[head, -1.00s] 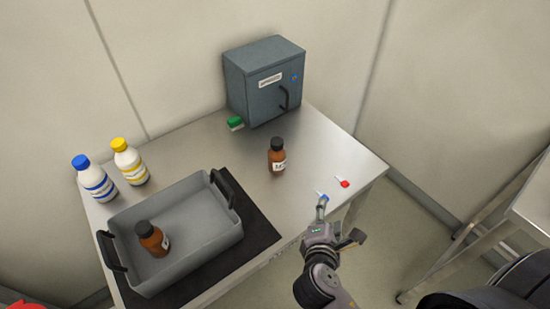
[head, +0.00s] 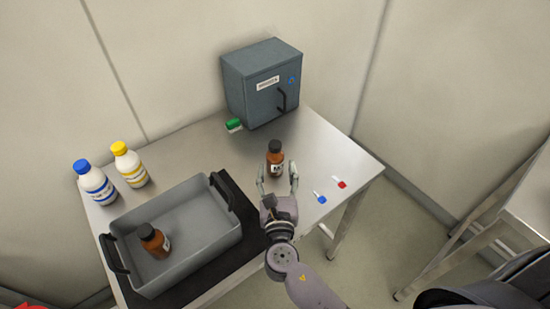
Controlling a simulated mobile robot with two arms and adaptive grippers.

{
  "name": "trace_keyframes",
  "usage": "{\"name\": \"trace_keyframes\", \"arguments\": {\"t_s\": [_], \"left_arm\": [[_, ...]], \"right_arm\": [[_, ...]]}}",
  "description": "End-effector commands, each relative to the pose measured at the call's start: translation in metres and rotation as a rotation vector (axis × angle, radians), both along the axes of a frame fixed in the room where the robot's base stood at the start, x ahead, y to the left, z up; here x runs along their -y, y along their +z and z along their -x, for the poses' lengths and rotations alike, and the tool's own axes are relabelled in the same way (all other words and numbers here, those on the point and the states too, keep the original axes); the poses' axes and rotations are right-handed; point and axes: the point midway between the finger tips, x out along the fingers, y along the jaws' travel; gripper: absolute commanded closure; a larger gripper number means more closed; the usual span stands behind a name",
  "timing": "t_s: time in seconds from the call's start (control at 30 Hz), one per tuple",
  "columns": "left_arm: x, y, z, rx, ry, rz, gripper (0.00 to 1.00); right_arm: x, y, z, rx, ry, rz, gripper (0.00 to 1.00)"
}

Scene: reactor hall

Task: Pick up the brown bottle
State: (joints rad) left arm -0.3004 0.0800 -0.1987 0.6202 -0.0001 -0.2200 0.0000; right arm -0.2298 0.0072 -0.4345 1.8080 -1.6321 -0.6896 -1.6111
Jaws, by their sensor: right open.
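A brown bottle (head: 275,160) with a black cap and white label stands upright on the steel table (head: 215,150), in front of the grey cabinet. My right gripper (head: 277,176) is open, with its fingers on either side of the bottle's lower part. I cannot tell whether the fingers touch it. My left gripper is not in view.
A grey cabinet (head: 262,80) stands at the back, with a green-topped item (head: 234,125) beside it. White bottles with blue (head: 95,184) and yellow (head: 130,165) caps stand at the left. Blue (head: 320,197) and red (head: 340,183) tagged keys lie on the right.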

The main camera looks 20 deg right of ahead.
Motion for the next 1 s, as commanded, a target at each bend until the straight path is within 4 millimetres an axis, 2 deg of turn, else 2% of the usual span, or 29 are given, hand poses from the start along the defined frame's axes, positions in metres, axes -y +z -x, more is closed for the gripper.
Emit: {"name": "trace_keyframes", "arguments": {"t_s": [0.1,0.43,0.7,1.0], "left_arm": [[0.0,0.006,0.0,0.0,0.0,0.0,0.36],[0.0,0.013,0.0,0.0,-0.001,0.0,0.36],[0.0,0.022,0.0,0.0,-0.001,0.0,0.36],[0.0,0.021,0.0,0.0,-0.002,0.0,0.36]], "right_arm": [[0.006,0.002,-0.023,0.001,-0.001,-0.001,0.48],[0.013,0.003,-0.05,0.001,0.0,-0.002,0.48],[0.022,0.005,-0.086,0.001,0.0,-0.002,0.48],[0.024,0.003,-0.091,-0.001,0.0,-0.004,0.48]]}}
